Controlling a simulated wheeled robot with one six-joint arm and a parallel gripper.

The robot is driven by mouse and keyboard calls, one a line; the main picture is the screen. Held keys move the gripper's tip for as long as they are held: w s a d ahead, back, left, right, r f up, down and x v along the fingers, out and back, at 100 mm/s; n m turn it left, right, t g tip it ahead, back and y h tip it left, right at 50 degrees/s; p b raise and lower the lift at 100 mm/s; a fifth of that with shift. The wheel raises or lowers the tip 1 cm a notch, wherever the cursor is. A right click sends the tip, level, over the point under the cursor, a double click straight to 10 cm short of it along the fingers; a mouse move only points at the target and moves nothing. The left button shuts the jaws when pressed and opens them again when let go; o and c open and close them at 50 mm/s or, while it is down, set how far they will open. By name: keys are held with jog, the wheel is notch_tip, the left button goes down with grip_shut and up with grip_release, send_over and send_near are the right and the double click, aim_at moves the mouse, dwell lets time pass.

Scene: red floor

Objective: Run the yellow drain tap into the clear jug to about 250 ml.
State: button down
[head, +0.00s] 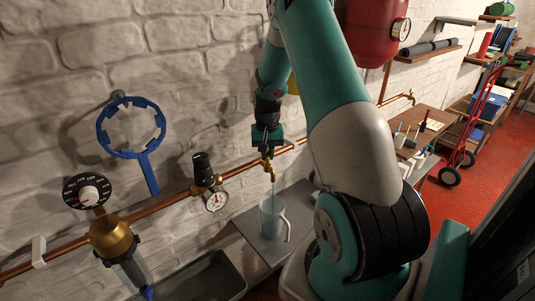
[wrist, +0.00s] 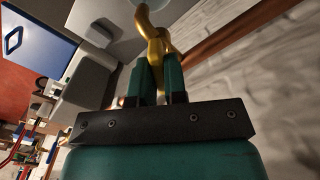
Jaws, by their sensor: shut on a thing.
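The clear jug (head: 270,222) stands upright on a grey shelf (head: 254,241) under the tap, its handle toward the right. The yellow, brass-coloured drain tap (head: 267,166) comes off the copper pipe on the wall. A thin pale stream (head: 273,176) falls from its spout into the jug. My gripper (head: 267,148) is at the top of the tap, above the jug. In the wrist view the fingers (wrist: 159,82) are shut on the tap (wrist: 158,46), one on each side. The part between the fingers is mostly hidden. I cannot read the jug's level.
A gauge (head: 216,200) with a black knob sits on the copper pipe (head: 165,213) left of the tap. A blue ring wrench (head: 131,128) hangs on the brick wall. A brass filter (head: 112,236) and a grey trough (head: 205,281) are lower left. A red tank (head: 376,30) hangs upper right.

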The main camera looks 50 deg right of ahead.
dwell(0.3)
jog(key=c, duration=1.2)
grip_release()
jog(key=shift+o, duration=0.2)
jog(key=shift+r, duration=0.1)
notch_tip(320, 180, up, 17)
jog(key=b, duration=0.4)
jog(key=shift+r, duration=0.2)
